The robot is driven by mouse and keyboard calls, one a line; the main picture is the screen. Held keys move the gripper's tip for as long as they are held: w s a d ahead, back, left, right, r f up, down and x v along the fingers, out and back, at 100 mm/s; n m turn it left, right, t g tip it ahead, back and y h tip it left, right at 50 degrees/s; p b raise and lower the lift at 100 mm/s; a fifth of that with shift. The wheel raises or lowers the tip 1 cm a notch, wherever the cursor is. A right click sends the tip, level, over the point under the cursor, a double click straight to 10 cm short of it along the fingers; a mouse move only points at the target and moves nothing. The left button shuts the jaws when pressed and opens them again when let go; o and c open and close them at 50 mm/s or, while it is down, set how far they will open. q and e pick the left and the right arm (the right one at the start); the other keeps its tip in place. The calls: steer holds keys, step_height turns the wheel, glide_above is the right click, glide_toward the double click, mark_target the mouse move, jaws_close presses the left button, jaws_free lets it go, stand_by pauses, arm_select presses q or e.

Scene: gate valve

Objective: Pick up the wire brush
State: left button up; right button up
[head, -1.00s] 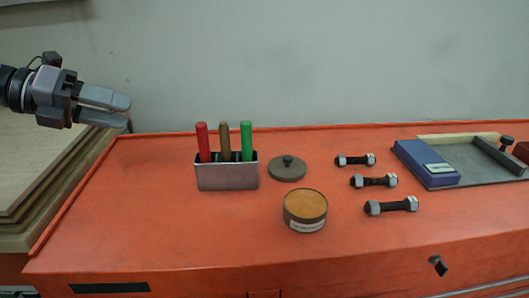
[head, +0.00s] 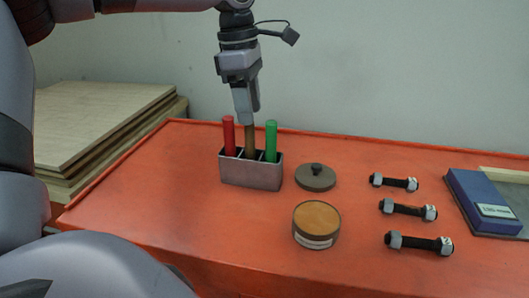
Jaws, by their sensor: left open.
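The wire brush seems to be the brown-handled tool (head: 250,140) standing upright in the middle slot of a grey metal holder (head: 250,175). A red handle (head: 228,134) stands in the left slot and a green handle (head: 271,140) in the right slot. My left gripper (head: 246,118) points down directly over the brown handle, its fingertips at the handle's top. It is open; whether the fingers straddle or touch the handle is hard to tell. The bristles are hidden in the holder. My right gripper is out of view.
A round lid with a knob (head: 315,177) and an open tin of tan paste (head: 316,222) stand right of the holder. Several bolts with nuts (head: 408,209) lie further right, near a blue box (head: 480,202). Stacked boards (head: 95,120) are at left. The orange front left is partly covered by my arm.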

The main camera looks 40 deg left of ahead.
mark_target(251, 135)
arm_select(q)
steer(key=f, duration=0.3)
steer(key=f+p, duration=0.1)
steer(key=f, duration=0.2)
steer(key=shift+d+f, duration=0.2)
steer(key=shift+f, duration=0.15)
jaws_close()
